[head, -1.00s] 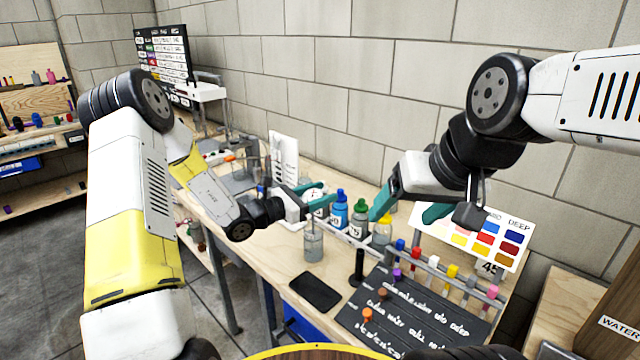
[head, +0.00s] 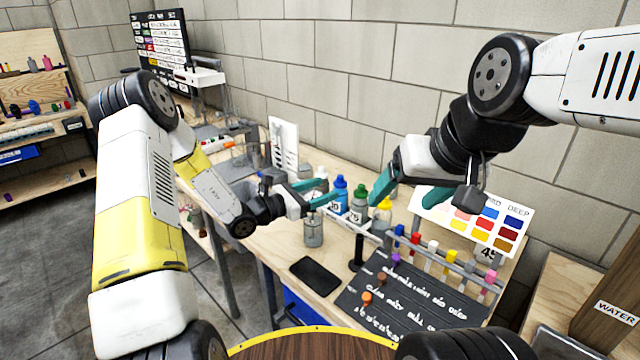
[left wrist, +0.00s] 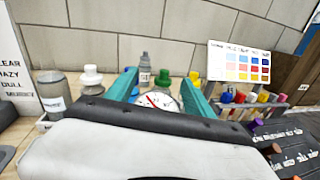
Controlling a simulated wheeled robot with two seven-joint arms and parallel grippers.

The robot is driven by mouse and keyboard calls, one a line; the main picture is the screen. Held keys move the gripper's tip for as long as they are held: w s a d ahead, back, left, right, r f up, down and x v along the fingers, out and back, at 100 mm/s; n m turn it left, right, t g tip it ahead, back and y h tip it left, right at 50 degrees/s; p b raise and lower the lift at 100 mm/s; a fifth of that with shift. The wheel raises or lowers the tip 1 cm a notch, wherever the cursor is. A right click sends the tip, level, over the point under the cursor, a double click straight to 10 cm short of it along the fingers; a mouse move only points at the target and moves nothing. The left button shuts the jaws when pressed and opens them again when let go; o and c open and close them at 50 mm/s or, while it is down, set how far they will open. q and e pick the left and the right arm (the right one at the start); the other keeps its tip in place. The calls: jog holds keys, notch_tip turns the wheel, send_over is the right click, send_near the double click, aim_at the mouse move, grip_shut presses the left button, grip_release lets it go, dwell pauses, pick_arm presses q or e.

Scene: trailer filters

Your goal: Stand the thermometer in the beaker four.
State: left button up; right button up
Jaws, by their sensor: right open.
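The thermometer (left wrist: 158,101) shows in the left wrist view as a white round dial with a red needle, its lower part hidden by my gripper body. My left gripper (head: 316,196) has its teal fingers at the dial's two sides, and they look shut on it. In the head view a grey beaker (head: 313,234) stands on the bench just below these fingers; its number cannot be read. Whether the stem reaches into it cannot be told. Another grey beaker (left wrist: 52,92) with a label shows in the left wrist view. My right gripper (head: 425,192) is open and empty above the bench's back.
Capped bottles (head: 358,204) stand behind the left gripper.

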pick_arm(q)
jog(key=shift+o, duration=1.1)
jog(key=v, duration=0.7)
jog(key=s+d+r+m+g+y, duration=0.2)
jog(key=s+r+m+g, duration=0.35)
jog(key=s+m, duration=0.3)
jog(key=s+d+r+m+g+y, duration=0.2)
jog(key=s+r+m+g, duration=0.2)
jog(key=s+r+m, duration=0.45)
jog(key=s+a+r+m+t+y, duration=0.2)
jog(key=s+a+m+t+y, duration=0.1)
jog(key=a, duration=0.4)
jog(key=s+a+r+m+t+y, duration=0.3)
jog(key=s+a+m+y, duration=0.1)
jog(key=s, duration=0.4)
jog(key=a+y, duration=0.1)
jog(key=a, duration=0.1)
jog(key=shift+s+a+y, duration=0.2)
jog(key=shift+a+y, duration=0.2)
